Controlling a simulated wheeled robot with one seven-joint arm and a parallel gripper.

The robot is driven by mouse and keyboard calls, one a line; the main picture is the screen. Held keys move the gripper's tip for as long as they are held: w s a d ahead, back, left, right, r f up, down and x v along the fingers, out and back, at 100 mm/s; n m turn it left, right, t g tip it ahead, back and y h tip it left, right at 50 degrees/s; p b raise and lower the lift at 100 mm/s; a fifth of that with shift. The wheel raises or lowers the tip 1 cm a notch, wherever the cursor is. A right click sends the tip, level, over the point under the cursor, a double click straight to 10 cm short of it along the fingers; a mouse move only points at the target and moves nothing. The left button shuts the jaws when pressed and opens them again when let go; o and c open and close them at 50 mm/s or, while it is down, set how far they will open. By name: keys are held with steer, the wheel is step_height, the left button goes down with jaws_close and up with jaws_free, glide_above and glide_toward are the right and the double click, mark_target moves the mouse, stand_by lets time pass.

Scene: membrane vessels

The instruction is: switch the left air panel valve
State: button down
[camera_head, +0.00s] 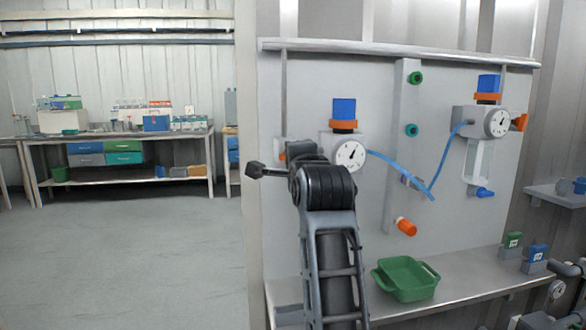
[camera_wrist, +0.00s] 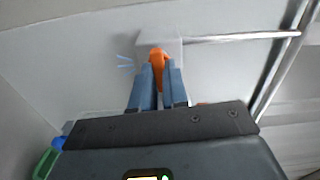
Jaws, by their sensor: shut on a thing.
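The left air unit on the grey panel has a round gauge (camera_head: 350,155) with a blue and orange knob (camera_head: 344,112) above it. Its orange valve handle (camera_wrist: 157,54) stands out from a pale block (camera_wrist: 170,42) in the wrist view. My gripper (camera_wrist: 158,72) is shut on this handle, with one blue-grey finger on each side. In the head view a bit of orange (camera_head: 283,156) shows at the left of the unit, and my arm hides the fingers and most of the handle there.
A blue hose (camera_head: 400,170) runs from the left gauge across the panel. A second gauge unit (camera_head: 497,122) is at the right. A green tray (camera_head: 405,278) stands on the shelf below. Open floor (camera_head: 150,255) and a workbench (camera_head: 125,138) are at the left.

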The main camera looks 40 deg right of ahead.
steer(key=shift+f+m, duration=0.1)
steer(key=shift+m, duration=0.4)
steer(key=c, duration=1.1)
jaws_free()
steer(key=shift+c, duration=0.2)
steer(key=b+v, duration=0.1)
steer(key=v, duration=0.6)
steer(key=shift+s+a, duration=0.2)
steer(key=shift+s, duration=0.15)
